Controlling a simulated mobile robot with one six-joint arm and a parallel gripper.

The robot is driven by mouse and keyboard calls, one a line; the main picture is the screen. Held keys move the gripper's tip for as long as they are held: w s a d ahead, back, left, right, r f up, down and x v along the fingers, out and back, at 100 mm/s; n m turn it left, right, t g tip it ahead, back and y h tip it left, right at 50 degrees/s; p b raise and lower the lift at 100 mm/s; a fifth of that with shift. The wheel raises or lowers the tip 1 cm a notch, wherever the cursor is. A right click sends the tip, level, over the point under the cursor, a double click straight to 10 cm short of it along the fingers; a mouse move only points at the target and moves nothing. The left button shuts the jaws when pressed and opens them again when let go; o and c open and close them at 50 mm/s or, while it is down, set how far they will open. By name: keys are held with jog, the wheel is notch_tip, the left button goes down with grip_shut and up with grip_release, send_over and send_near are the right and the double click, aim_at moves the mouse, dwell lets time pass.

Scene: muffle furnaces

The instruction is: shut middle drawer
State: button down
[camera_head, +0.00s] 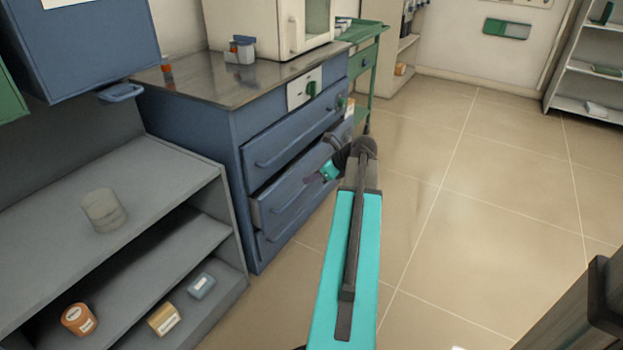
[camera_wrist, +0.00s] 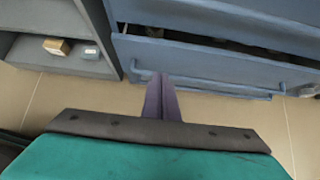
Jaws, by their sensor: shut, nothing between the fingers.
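The blue cabinet (camera_head: 232,145) has three stacked drawers with bar handles. Its middle drawer (camera_head: 292,190) stands partly out, with its left side wall showing; the upper drawer (camera_head: 285,140) and lower drawer (camera_head: 275,240) look closed. In the wrist view a dark gap shows behind the front of the middle drawer (camera_wrist: 205,58), and its handle (camera_wrist: 230,88) runs across. My gripper (camera_head: 314,180) is shut and empty in front of the middle drawer. In the wrist view its fingertips (camera_wrist: 160,76) overlap the handle's line; I cannot tell whether they touch it.
A grey open shelf (camera_head: 175,165) with small containers stands left of the cabinet. A white furnace (camera_head: 262,25) sits on the cabinet top. A green cart (camera_head: 370,60) stands beyond it. The tiled floor (camera_head: 480,190) to the right is clear.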

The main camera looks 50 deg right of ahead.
aim_at(282, 184)
jog(key=shift+w+a+f+b, duration=0.15)
jog(key=shift+w+f+b, duration=0.7)
jog(key=shift+w, duration=0.7)
jog(key=shift+w+a+f+b, duration=0.15)
jog(key=shift+w+f+b, duration=0.65)
jog(key=shift+w, duration=0.75)
jog(key=shift+w+a+f+b, duration=0.15)
jog(key=shift+w+f+b, duration=0.45)
jog(key=shift+w+f, duration=0.7)
jog(key=shift+w+d+r+p, duration=0.15)
jog(key=shift+w+r+p, duration=0.15)
jog(key=shift+r, duration=0.1)
